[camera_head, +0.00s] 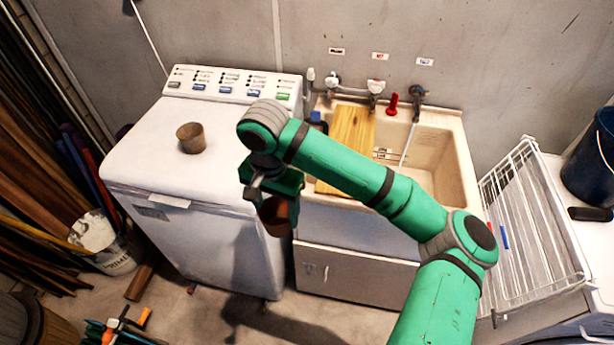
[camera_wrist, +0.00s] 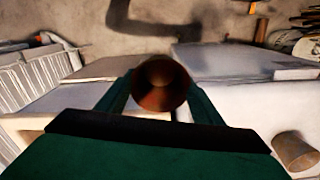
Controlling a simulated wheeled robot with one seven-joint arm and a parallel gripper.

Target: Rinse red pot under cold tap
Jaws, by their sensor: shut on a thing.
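A reddish-brown pot (camera_head: 274,217) is between the fingers of my gripper (camera_head: 276,199), which is shut on it. It hangs in the air in front of the gap between washer and sink. In the wrist view I see the round pot (camera_wrist: 160,84) between the two green fingers (camera_wrist: 160,100). The sink basin (camera_head: 438,158) is to the right, behind my arm. Under the blue label (camera_head: 424,61) is a dark tap (camera_head: 418,97) at the right, with a thin pale streak (camera_head: 408,145) below it that looks like running water. Another tap (camera_head: 376,91) is under the red label.
A second, brown pot (camera_head: 191,138) stands on the white washer (camera_head: 140,155). A wooden board (camera_head: 352,130) covers the sink's left part, near a dark blue bottle (camera_head: 317,121). A red object (camera_head: 392,104) stands on the sink's back ledge. A wire rack (camera_head: 525,215) is at right.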

